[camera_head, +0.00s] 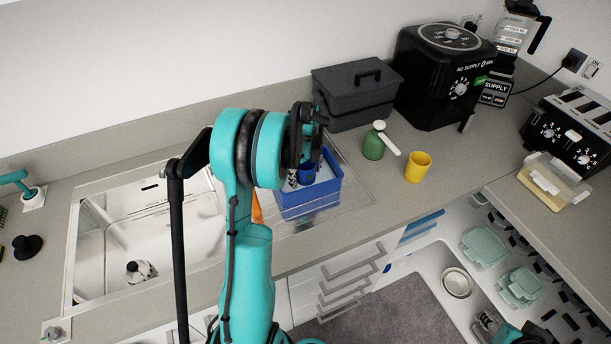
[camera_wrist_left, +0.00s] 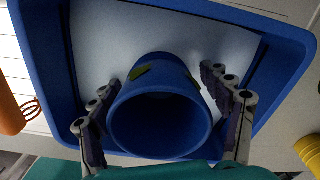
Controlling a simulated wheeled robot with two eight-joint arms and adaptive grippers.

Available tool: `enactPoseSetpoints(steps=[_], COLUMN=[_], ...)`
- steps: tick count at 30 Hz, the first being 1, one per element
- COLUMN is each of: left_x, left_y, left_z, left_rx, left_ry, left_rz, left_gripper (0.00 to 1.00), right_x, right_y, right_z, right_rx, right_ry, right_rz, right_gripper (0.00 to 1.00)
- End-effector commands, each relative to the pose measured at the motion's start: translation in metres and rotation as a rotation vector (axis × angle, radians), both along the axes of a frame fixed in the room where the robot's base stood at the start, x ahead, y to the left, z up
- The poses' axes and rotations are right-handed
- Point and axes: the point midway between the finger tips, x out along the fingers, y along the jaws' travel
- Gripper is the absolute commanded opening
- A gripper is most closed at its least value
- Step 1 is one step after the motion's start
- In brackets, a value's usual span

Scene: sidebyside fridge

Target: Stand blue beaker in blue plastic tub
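The blue beaker (camera_wrist_left: 160,120) stands in the blue plastic tub (camera_head: 312,200), its open mouth toward the wrist camera. In the head view the beaker (camera_head: 307,174) is partly hidden by my left arm. The tub's pale floor and blue rim (camera_wrist_left: 45,70) surround the beaker in the wrist view. My left gripper (camera_wrist_left: 165,95) has one finger on each side of the beaker, with narrow gaps showing, so it looks open around it. In the head view this gripper (camera_head: 305,172) reaches down into the tub.
The tub rests beside the sink (camera_head: 150,230). A dark lidded box (camera_head: 355,95) stands behind it. A green bottle (camera_head: 374,143) and a yellow cup (camera_head: 418,167) stand to its right. An orange object (camera_wrist_left: 12,105) is left of the tub in the wrist view.

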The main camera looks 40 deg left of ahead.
Motion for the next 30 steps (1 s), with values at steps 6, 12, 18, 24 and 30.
enactPoseSetpoints(steps=[6,12,18,24,30], left_x=[0.000,0.000,0.000,0.000,-0.001], left_y=[0.000,0.000,0.000,0.000,-0.004], left_z=[0.001,0.026,0.072,0.108,0.126], left_rx=[0.000,0.000,0.000,0.000,0.003], left_ry=[0.000,0.000,0.000,0.000,-0.005], left_rz=[0.000,0.000,0.000,0.000,0.015], left_gripper=[0.77,0.77,0.77,0.77,0.77], right_x=[0.000,0.000,0.000,0.000,0.000], right_y=[0.000,0.000,0.000,0.000,0.000], right_z=[0.001,0.010,0.022,0.029,0.032], right_rx=[0.000,0.000,0.000,0.000,0.000], right_ry=[0.000,0.000,0.000,0.000,0.000], right_rz=[0.000,0.000,0.000,0.000,0.000], right_gripper=[0.44,0.44,0.44,0.44,0.44])
